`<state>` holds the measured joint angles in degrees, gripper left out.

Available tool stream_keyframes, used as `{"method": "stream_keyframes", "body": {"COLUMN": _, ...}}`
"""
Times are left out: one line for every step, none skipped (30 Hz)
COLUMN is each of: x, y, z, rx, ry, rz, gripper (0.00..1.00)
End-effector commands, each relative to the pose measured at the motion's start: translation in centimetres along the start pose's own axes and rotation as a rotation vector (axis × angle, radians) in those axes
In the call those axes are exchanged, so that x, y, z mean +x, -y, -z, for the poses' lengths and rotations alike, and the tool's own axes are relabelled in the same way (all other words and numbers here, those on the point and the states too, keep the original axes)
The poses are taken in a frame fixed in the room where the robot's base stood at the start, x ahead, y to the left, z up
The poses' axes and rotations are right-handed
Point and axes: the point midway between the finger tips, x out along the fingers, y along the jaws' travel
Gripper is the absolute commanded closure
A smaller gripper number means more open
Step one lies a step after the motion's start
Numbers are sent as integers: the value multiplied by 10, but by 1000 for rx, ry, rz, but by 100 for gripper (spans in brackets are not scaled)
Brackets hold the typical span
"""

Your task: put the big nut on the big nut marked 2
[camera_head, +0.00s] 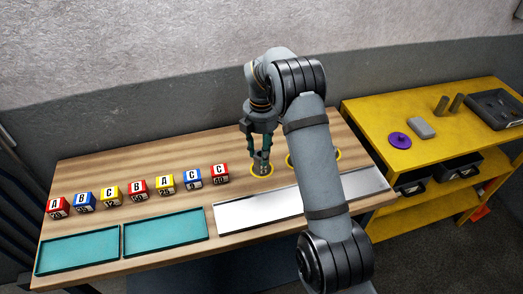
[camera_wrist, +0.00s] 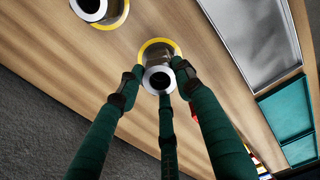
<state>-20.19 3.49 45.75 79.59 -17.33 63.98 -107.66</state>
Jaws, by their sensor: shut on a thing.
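My gripper (camera_head: 262,160) points down over the leftmost visible yellow ring (camera_head: 262,176) on the wooden table. In the wrist view its dark green fingers close around a silver nut (camera_wrist: 148,82) with a dark hole. A brownish metal body shows behind this nut, inside a yellow ring (camera_wrist: 173,43). I cannot tell whether that body is part of the held nut or a separate nut, nor whether the nut is clear of the table. Another silver nut (camera_wrist: 90,17) stands in a second yellow ring (camera_wrist: 123,17). I can read no number 2 on any nut.
My arm hides part of the table and of the other rings. Several lettered cubes (camera_head: 138,186) stand in a row at left, behind two teal trays (camera_head: 165,233). A silver tray (camera_head: 255,212) lies along the front. A yellow shelf (camera_head: 365,116) stands at right.

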Motion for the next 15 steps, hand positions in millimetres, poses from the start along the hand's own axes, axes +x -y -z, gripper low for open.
{"method": "stream_keyframes", "body": {"x": 0, "y": 0, "z": 0, "rx": 0, "ry": 0, "rz": -1, "gripper": 97}}
{"method": "stream_keyframes", "body": {"x": 0, "y": 0, "z": 0, "rx": 0, "ry": 0, "rz": -1, "gripper": 97}}
{"method": "stream_keyframes", "body": {"x": 0, "y": 0, "z": 0, "rx": 0, "ry": 0, "rz": -1, "gripper": 97}}
{"method": "stream_keyframes", "body": {"x": 0, "y": 0, "z": 0, "rx": -1, "ry": 0, "rz": -1, "gripper": 97}}
{"method": "stream_keyframes", "body": {"x": 0, "y": 0, "z": 0, "rx": -1, "ry": 0, "rz": -1, "gripper": 97}}
{"method": "stream_keyframes", "body": {"x": 1, "y": 0, "z": 0, "rx": -1, "ry": 0, "rz": -1, "gripper": 97}}
{"method": "stream_keyframes", "body": {"x": 2, "y": 0, "z": 0, "rx": -1, "ry": 0, "rz": 0, "gripper": 97}}
{"method": "stream_keyframes", "body": {"x": 3, "y": 0, "z": 0, "rx": -1, "ry": 0, "rz": 0, "gripper": 97}}
{"method": "stream_keyframes", "body": {"x": 4, "y": 0, "z": 0, "rx": -1, "ry": 0, "rz": 1, "gripper": 64}}
{"method": "stream_keyframes", "body": {"x": 3, "y": 0, "z": 0, "rx": -1, "ry": 0, "rz": 0, "gripper": 63}}
{"method": "stream_keyframes", "body": {"x": 3, "y": 0, "z": 0, "rx": -1, "ry": 0, "rz": 0, "gripper": 61}}
{"method": "stream_keyframes", "body": {"x": 3, "y": 0, "z": 0, "rx": -1, "ry": 0, "rz": 1, "gripper": 59}}
{"method": "stream_keyframes", "body": {"x": 3, "y": 0, "z": 0, "rx": -1, "ry": 0, "rz": 1, "gripper": 57}}
{"method": "stream_keyframes", "body": {"x": 3, "y": 0, "z": 0, "rx": -1, "ry": 0, "rz": 1, "gripper": 55}}
{"method": "stream_keyframes", "body": {"x": 3, "y": 0, "z": 0, "rx": -1, "ry": 0, "rz": 1, "gripper": 53}}
